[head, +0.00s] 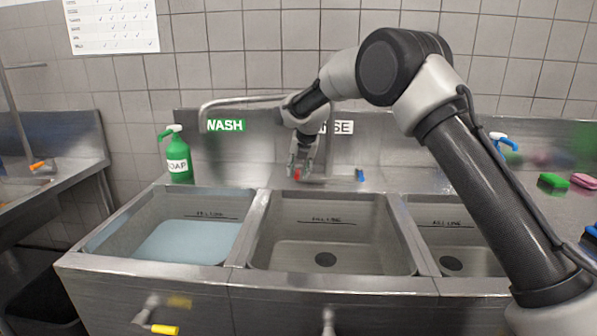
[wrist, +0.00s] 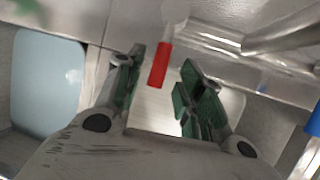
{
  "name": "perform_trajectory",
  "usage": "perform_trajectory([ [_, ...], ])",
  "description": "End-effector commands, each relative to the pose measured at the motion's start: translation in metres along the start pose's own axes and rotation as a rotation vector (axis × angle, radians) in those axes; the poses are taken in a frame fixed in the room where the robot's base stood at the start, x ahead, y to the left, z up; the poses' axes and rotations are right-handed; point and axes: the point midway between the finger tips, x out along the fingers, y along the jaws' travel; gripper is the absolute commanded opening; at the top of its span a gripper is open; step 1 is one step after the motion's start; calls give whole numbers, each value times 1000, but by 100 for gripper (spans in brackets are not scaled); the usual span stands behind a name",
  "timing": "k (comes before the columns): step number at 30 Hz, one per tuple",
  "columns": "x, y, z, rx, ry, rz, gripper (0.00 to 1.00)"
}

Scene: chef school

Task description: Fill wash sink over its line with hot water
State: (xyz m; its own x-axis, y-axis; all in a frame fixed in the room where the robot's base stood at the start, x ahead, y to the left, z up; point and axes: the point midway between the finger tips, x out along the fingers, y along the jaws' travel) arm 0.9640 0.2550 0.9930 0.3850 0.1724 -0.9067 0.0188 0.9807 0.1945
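The wash sink (head: 120,238) is the left basin under the green WASH label (head: 226,125). Pale blue water (head: 187,243) lies in it, its surface below the black fill line (head: 212,215); it also shows in the wrist view (wrist: 45,85). The metal spout (head: 240,101) reaches left over this basin; I see no clear stream. My gripper (head: 302,160) is at the back ledge by the red tap handle (head: 297,174). In the wrist view my gripper (wrist: 162,58) is open, with the red handle (wrist: 158,65) between its fingers; contact is not visible. The blue handle (head: 359,175) is to the right.
A green soap bottle (head: 178,158) stands behind the wash sink. A yellow lever (head: 165,329) sits below it. Green (head: 552,182) and pink (head: 584,181) sponges lie at right.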

Motion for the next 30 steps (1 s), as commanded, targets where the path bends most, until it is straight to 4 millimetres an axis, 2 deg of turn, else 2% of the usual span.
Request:
perform_trajectory([
  [9, -70, 1, 1, 0, -3, 3, 38],
  [15, -101, 0, 0, 0, -1, 1, 38],
  [20, -108, 0, 0, 0, 0, 0, 38],
  [30, -109, 0, 0, 31, 0, 0, 38],
])
